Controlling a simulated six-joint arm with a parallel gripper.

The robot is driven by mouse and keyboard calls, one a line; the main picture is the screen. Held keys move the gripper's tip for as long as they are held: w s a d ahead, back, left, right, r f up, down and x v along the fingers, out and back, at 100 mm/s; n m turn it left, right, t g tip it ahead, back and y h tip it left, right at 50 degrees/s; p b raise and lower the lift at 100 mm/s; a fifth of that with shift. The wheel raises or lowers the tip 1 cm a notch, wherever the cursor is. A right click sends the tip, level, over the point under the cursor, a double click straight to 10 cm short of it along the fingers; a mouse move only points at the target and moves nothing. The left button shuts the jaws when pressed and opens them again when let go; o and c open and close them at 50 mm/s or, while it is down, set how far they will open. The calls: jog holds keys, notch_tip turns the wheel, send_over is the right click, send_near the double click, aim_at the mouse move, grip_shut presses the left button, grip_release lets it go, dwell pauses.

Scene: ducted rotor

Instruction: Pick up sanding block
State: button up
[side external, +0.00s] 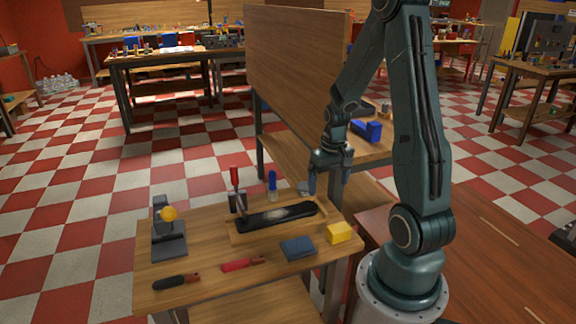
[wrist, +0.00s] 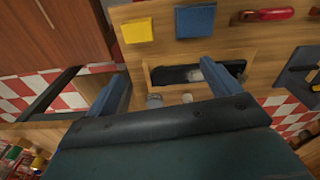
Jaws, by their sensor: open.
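Two blocks lie near the front right of the wooden workbench: a yellow block (side external: 339,232) and a flat dark blue block (side external: 298,248). I cannot tell for sure which is the sanding block. In the wrist view the yellow block (wrist: 137,30) and the blue block (wrist: 195,21) lie side by side at the top, beyond the fingertips. My gripper (side external: 329,184) is open and empty, held above the bench's back right edge, behind both blocks and apart from them. In the wrist view its two blue fingers (wrist: 163,74) are spread wide with nothing between them.
A wooden tray (side external: 236,238) holds a long black part (side external: 276,216) mid-bench. A red-handled clamp (side external: 235,184) and a blue-topped bottle (side external: 272,182) stand behind it. A grey stand (side external: 168,242) with an orange ball, a red-handled tool (side external: 240,264) and a black-handled tool (side external: 176,282) are left.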

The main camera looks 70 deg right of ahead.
jog(key=m, duration=0.1)
send_over(339, 227)
notch_tip(339, 227, down, 6)
jog(key=shift+w+a+r+g+y, duration=0.1)
jog(key=shift+a+r+g+y, duration=0.1)
jog(key=shift+g+y, duration=0.1)
jog(key=shift+f, duration=0.15)
jog(key=shift+f, duration=4.2)
jog(key=shift+f, duration=0.1)
jog(key=shift+s+d+f, duration=0.1)
jog(key=shift+f, duration=1.15)
jog(key=shift+s+d+f, duration=0.1)
jog(key=shift+f, duration=1.15)
jog(key=c, duration=1.1)
